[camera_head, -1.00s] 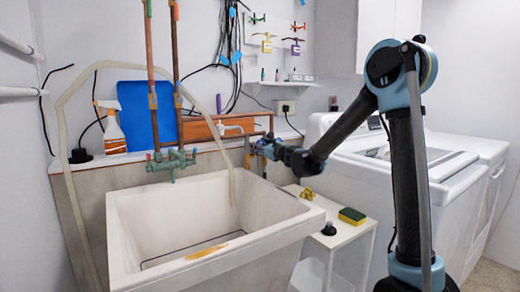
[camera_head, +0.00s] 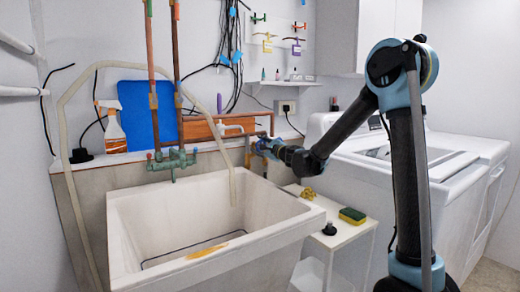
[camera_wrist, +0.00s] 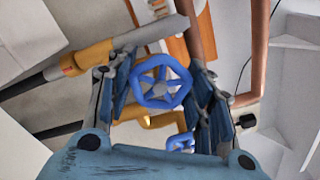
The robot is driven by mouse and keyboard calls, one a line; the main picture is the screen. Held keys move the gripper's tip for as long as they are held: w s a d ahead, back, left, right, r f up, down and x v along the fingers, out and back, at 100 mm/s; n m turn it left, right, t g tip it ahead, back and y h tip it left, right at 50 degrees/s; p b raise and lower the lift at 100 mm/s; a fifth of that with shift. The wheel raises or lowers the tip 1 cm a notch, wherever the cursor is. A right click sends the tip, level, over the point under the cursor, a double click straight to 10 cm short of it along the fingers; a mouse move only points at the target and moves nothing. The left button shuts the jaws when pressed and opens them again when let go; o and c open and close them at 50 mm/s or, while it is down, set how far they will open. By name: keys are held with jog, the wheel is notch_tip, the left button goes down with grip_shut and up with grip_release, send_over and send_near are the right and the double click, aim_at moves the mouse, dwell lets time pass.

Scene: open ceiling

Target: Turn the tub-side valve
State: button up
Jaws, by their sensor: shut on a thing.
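A blue five-spoked valve wheel (camera_wrist: 160,87) sits between the two fingers of my gripper (camera_wrist: 163,92) in the wrist view. The fingers are closed in on its left and right sides. A second blue valve wheel (camera_wrist: 181,142) is lower in that view, partly hidden behind my gripper's body. In the head view my gripper (camera_head: 262,146) is at the pipework just right of the tub's back corner, and it hides the wheels there. The white utility tub (camera_head: 205,222) stands left of and below it.
A green-patinated tap fitting (camera_head: 172,160) is on the wall behind the tub. A pale hose (camera_head: 232,165) hangs into the tub. A small white stand (camera_head: 345,232) holds a sponge (camera_head: 352,215) and a yellow knob-like thing (camera_head: 308,194). White washing machines (camera_head: 420,175) stand right.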

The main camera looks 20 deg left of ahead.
jog(key=n, duration=0.6)
jog(key=shift+s+f+n, duration=0.1)
jog(key=shift+n, duration=0.2)
jog(key=n, duration=0.6)
jog(key=shift+d, duration=0.1)
dwell(0.3)
jog(key=o, duration=1.1)
jog(key=shift+f, duration=0.1)
jog(key=v, duration=1.2)
